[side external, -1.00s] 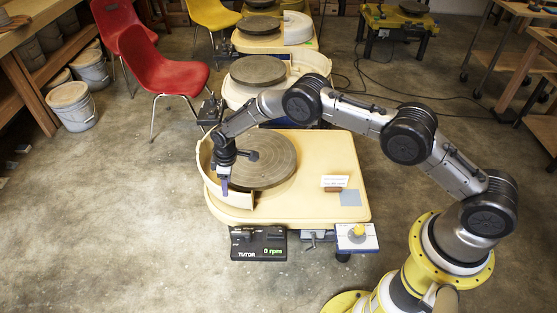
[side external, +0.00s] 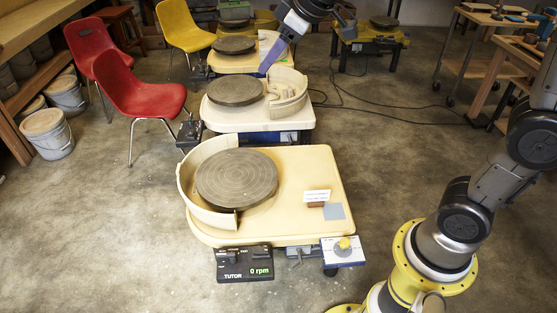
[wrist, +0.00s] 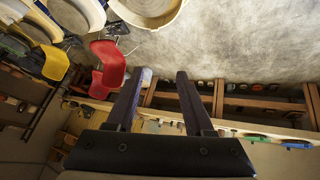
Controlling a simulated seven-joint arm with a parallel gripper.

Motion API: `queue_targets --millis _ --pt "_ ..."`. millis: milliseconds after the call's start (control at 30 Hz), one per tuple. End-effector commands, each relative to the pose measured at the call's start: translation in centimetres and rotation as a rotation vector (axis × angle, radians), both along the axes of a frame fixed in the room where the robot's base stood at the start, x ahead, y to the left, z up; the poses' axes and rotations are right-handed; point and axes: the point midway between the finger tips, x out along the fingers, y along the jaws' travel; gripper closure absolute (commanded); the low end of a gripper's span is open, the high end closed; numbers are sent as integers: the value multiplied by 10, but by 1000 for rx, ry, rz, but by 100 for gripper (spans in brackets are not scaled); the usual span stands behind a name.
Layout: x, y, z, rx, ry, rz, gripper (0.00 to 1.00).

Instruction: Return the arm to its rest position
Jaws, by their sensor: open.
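My gripper (wrist: 157,75) is open and empty in the wrist view, its two dark fingers spread apart. In the side external view it is raised high at the top edge, only partly in view, with a purple finger (side external: 275,52) pointing down. The nearest pottery wheel table (side external: 300,225) is cream, with a round grey wheel head (side external: 237,178) and a curved splash guard (side external: 190,185) at its left. Nothing lies on the wheel head, and my gripper is clear of it.
A control box (side external: 245,262) reads 0 rpm at the table's front. A dial box (side external: 342,251) sits right of it. More wheels (side external: 235,89) stand in a row behind. A red chair (side external: 140,90) and a yellow chair (side external: 190,32) stand left.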

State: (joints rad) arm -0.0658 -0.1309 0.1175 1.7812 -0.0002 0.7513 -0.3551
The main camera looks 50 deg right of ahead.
Motion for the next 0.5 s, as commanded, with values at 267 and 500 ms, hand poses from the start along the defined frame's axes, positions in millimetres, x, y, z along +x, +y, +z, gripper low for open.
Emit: queue_targets --millis 267,500 --pt "-131 -22 9 67 -45 -130 48" --pt "-223 -28 -42 131 2 -249 48"
